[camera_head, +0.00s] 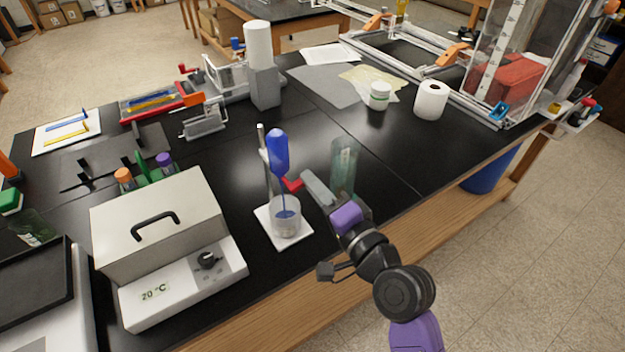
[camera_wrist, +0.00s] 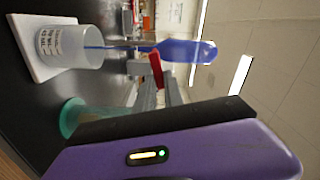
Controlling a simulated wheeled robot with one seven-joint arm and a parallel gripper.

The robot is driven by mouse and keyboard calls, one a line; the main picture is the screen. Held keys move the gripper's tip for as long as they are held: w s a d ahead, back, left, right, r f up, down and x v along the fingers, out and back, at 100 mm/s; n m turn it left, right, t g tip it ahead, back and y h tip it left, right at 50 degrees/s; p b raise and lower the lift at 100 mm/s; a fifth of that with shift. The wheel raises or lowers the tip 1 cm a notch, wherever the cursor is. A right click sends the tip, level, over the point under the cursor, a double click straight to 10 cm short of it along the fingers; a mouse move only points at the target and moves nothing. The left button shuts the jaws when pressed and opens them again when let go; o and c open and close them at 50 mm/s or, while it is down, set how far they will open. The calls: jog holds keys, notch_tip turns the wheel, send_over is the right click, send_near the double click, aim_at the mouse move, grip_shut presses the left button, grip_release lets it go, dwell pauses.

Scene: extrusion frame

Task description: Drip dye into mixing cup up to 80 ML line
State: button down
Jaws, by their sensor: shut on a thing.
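The clear mixing cup (camera_head: 285,222) stands upright on a white stand base (camera_head: 268,238). Its printed scale faces me in the wrist view (camera_wrist: 72,46). A blue dye bulb (camera_head: 278,150) is held upright above the cup, and its thin stem runs down into the cup. Some blue shows inside the cup, but I cannot read the level against the 80 ML line. My gripper (camera_head: 308,182) is shut on a red handle (camera_head: 292,184) beside the stem. The handle also shows between my fingertips in the wrist view (camera_wrist: 156,68).
A tall greenish glass cylinder (camera_head: 343,165) stands just right of my gripper. A heater box with a dial (camera_head: 165,250) is left of the cup. The black bench behind the cup is mostly clear.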

jog(key=shift+f+m, duration=0.2)
jog(key=shift+m, duration=0.2)
jog(key=c, duration=1.4)
grip_release()
jog(key=shift+c, duration=0.2)
jog(key=shift+d, duration=0.1)
jog(key=b+v, duration=0.2)
jog(key=v, duration=0.5)
jog(key=shift+s+d, duration=0.2)
jog(key=shift+s, duration=0.15)
